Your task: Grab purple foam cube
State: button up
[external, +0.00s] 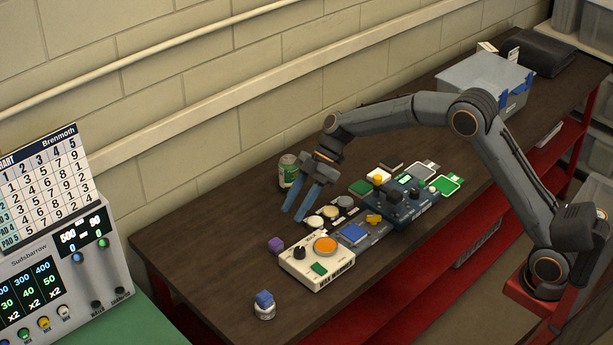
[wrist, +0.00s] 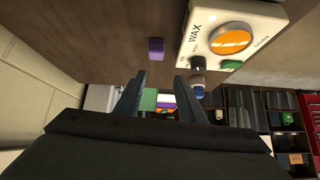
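The purple foam cube (external: 276,245) lies on the dark bench top near its left end, left of a white box with a large orange button. In the wrist view the cube (wrist: 156,48) is beyond my fingertips, slightly right of the gap's left finger. My gripper (external: 296,213) is above the bench, up and to the right of the cube in the external view, with blue fingers pointing down. In the wrist view my gripper (wrist: 160,80) has its two fingers well apart with nothing between them. It is open and apart from the cube.
The white box (external: 318,262) stands close right of the cube. A blue-topped jar (external: 264,304) is near the front edge. A green can (external: 288,171) stands behind my gripper. Blue panels (external: 405,203) and several small pads lie further right. Bare bench lies left of the cube.

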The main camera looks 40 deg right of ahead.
jog(key=w+a, duration=0.1)
send_near(277, 240)
jog(key=shift+a+f+n, duration=0.4)
jog(key=shift+a+f, duration=0.45)
jog(key=shift+f, duration=0.3)
jog(key=shift+a+f, duration=0.15)
jog(key=shift+f, duration=0.1)
jog(key=p+x, duration=0.3)
jog(key=x, duration=0.3)
jog(key=shift+s+a+r+p, duration=0.1)
jog(key=shift+a+p, duration=0.2)
jog(key=shift+a+f, duration=0.3)
jog(key=shift+f, duration=0.1)
jog(key=c, duration=0.8)
